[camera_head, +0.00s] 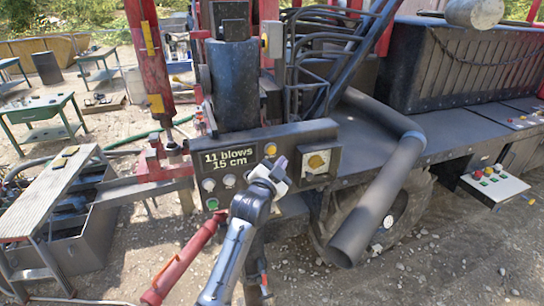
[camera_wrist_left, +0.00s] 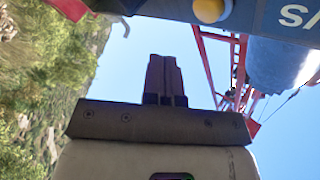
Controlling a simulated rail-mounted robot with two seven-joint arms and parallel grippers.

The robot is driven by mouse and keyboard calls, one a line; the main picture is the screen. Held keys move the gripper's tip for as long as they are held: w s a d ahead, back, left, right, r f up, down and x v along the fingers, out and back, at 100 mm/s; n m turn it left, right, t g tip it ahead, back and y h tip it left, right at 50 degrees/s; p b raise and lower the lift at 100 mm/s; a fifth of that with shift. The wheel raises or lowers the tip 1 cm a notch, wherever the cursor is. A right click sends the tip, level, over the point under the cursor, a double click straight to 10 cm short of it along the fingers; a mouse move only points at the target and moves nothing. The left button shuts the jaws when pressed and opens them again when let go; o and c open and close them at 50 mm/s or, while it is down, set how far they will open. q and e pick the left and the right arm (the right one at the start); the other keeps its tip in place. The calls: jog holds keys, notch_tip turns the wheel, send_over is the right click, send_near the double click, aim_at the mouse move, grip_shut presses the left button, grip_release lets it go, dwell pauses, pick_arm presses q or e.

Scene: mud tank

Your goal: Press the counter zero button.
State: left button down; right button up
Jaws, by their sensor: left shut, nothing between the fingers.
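A dark control panel (camera_head: 240,170) on the machine carries a display (camera_head: 229,157) reading "11 blows 15 cm". Around the display sit a yellow button (camera_head: 270,149), two pale round buttons or dials (camera_head: 208,184) (camera_head: 229,181) and a green button (camera_head: 212,203). I cannot read which one is the counter zero button. My left gripper (camera_head: 279,167) is in front of the panel's right part, just below the yellow button. In the left wrist view its fingers (camera_wrist_left: 164,76) are shut and empty, with a yellow button (camera_wrist_left: 210,10) at the top edge. Contact cannot be judged. My right gripper is out of view.
A square plate with a yellow knob (camera_head: 317,162) sits right of the display. A thick dark pipe (camera_head: 375,200) slants down at the right. A red bar (camera_head: 185,262) lies left of my arm. A bench (camera_head: 50,190) stands at the left.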

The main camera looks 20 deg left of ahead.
aim_at(271, 150)
pick_arm(q)
jog(key=shift+w+a+b, duration=0.4)
jog(key=shift+w+a, duration=0.85)
jog(key=shift+w, duration=0.15)
dwell(0.8)
dwell(0.5)
jog(key=shift+w+a, duration=0.25)
jog(key=shift+w, duration=0.05)
jog(key=shift+w+a, duration=0.15)
dwell(0.5)
